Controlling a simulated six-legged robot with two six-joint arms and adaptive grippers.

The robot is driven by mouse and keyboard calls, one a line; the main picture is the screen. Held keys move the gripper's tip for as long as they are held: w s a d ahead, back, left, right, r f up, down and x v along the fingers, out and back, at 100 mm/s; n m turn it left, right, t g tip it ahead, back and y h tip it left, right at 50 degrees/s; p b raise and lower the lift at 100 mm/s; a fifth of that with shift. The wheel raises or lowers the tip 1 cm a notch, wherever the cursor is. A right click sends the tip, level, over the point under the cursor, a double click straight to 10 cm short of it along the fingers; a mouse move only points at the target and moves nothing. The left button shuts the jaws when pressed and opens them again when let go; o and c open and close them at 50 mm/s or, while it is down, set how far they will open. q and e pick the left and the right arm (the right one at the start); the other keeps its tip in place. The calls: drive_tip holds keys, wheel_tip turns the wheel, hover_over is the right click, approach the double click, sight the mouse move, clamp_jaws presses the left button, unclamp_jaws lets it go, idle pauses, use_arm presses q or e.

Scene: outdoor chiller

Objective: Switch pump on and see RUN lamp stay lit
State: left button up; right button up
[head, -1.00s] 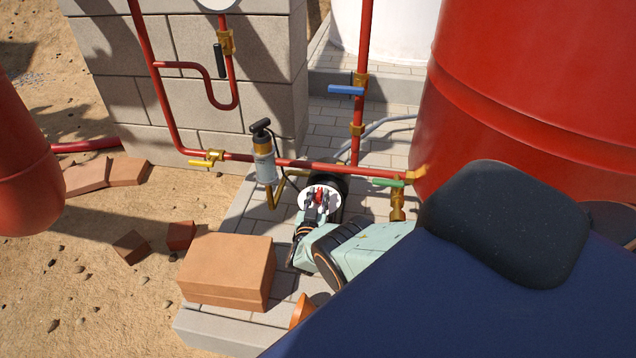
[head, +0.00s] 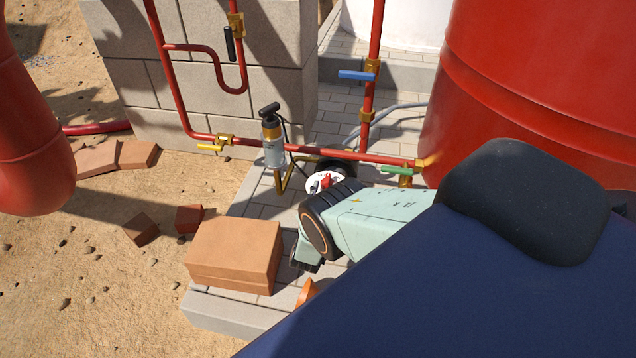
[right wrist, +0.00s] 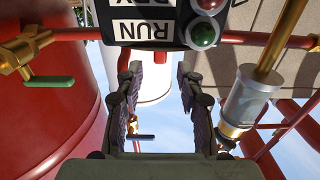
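Beyond the fingertips is a black panel (right wrist: 122,40) with a RUN label (right wrist: 146,30). Its green lamp (right wrist: 203,35) looks dark, with a highlight. A red lamp (right wrist: 208,4) sits beside another label. My left gripper is out of view.
Red pipes (head: 350,154) with blue (head: 356,75), green (head: 397,169) and yellow (head: 210,148) valve handles run behind the pump. A brick block (head: 235,255) lies near my gripper. A red tank (head: 545,90) fills the right.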

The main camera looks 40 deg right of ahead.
drive_tip(key=v, duration=0.8)
drive_tip(key=shift+a, duration=0.2)
